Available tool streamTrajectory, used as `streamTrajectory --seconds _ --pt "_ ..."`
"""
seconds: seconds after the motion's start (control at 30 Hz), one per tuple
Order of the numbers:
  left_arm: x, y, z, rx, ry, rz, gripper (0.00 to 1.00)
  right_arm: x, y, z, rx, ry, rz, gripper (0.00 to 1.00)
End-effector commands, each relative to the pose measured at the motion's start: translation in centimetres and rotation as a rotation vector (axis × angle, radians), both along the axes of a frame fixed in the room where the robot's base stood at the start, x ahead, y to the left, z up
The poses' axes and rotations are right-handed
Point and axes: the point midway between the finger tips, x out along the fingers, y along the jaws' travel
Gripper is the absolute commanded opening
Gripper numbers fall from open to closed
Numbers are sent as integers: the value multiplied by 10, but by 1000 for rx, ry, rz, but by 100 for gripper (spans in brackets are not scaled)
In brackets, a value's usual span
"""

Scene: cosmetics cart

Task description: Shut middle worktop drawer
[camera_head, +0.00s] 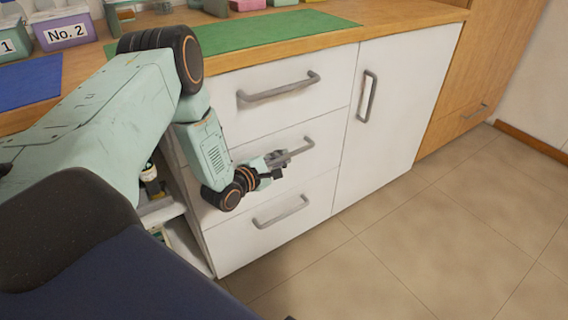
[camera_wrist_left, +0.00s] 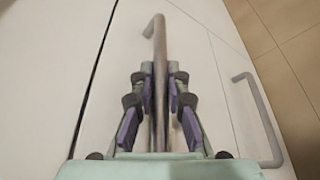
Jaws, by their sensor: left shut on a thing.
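The middle worktop drawer (camera_head: 322,150) is a white front in a stack of three under the wooden worktop. It looks about flush with the drawers above and below; a small gap I cannot tell. Its grey bar handle (camera_head: 301,149) is at my left gripper (camera_head: 277,160). In the left wrist view the left gripper (camera_wrist_left: 161,88) is shut around the same handle (camera_wrist_left: 159,45), with a purple-padded finger on each side. The gripper hides part of the handle and drawer front in the head view. My right gripper is not in view.
The top drawer handle (camera_head: 280,88) and bottom drawer handle (camera_head: 281,212) stick out above and below. A white door (camera_head: 400,110) is to the right. Open shelves with small items (camera_head: 150,180) are to the left. The tiled floor (camera_head: 420,240) is clear.

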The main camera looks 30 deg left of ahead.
Motion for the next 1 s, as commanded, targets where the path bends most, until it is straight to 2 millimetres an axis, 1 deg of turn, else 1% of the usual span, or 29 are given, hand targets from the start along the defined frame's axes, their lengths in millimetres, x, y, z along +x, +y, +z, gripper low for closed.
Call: streamTrajectory --seconds 0.1,0.37,0.4,0.63,0.67,0.9,1.0 --pt "0 3 -2 -1 5 2 0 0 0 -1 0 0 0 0" --pt "0 3 0 0 2 9 0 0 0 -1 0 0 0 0" --pt "0 3 0 0 1 9 16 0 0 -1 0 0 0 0" --pt "-1 0 0 0 1 4 36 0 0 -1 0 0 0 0" --pt "-1 0 0 0 2 3 37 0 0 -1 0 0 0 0" --pt "-1 0 -1 -1 3 1 37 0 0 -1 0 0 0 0" --pt "-4 0 0 -1 4 1 37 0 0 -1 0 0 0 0"
